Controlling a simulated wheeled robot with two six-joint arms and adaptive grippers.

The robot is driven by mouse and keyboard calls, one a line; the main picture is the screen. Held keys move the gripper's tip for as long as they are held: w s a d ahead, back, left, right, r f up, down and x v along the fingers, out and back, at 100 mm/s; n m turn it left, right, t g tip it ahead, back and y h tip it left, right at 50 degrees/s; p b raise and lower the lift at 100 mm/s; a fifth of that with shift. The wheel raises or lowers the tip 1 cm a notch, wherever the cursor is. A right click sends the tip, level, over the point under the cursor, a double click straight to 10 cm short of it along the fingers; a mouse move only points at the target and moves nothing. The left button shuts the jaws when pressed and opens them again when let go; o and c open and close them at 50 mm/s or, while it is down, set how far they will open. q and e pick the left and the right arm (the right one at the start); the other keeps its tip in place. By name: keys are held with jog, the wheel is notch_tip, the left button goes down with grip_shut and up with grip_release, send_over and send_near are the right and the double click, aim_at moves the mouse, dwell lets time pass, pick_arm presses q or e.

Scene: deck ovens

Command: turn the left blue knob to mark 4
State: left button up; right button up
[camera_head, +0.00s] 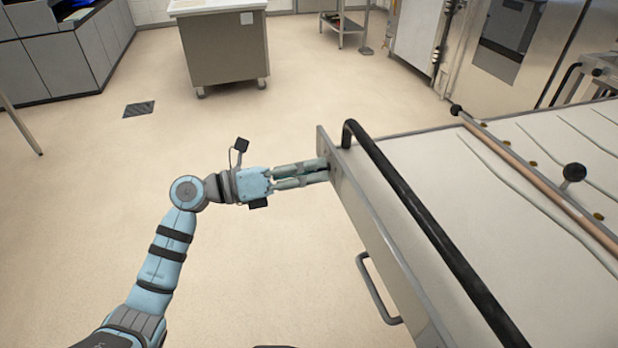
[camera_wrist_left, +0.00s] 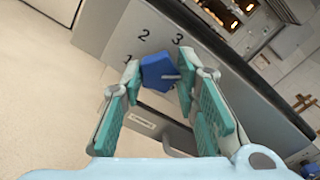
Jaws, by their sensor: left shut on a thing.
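The blue knob (camera_wrist_left: 157,71) sits on the grey front panel of the oven, in the upper middle of the left wrist view. A pale line on it points to the right, toward the right finger. Marks 1, 2 and 3 show around its left and upper side; mark 4 is not visible. My left gripper (camera_wrist_left: 159,76) is shut on the knob, with one finger on each side. In the head view my left gripper (camera_head: 324,170) reaches the oven's front face, and the knob is hidden there. My right gripper is not in view.
A black bar (camera_head: 430,225) runs along the oven's front top edge, close to my left gripper. A metal handle (camera_head: 372,290) sticks out lower on the front. A wheeled cabinet (camera_head: 225,48) stands at the back. The floor around my left arm is clear.

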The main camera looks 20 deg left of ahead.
pick_arm(q)
jog(key=shift+f+m+b, duration=0.15)
jog(key=shift+m+b, duration=0.15)
jog(key=shift+m, duration=0.2)
jog(key=o, duration=1.2)
jog(key=shift+s, duration=0.1)
jog(key=shift+s+a, duration=0.15)
jog(key=shift+a, duration=0.1)
jog(key=v, duration=1.1)
jog(key=shift+s+a, duration=0.1)
jog(key=shift+a, duration=0.05)
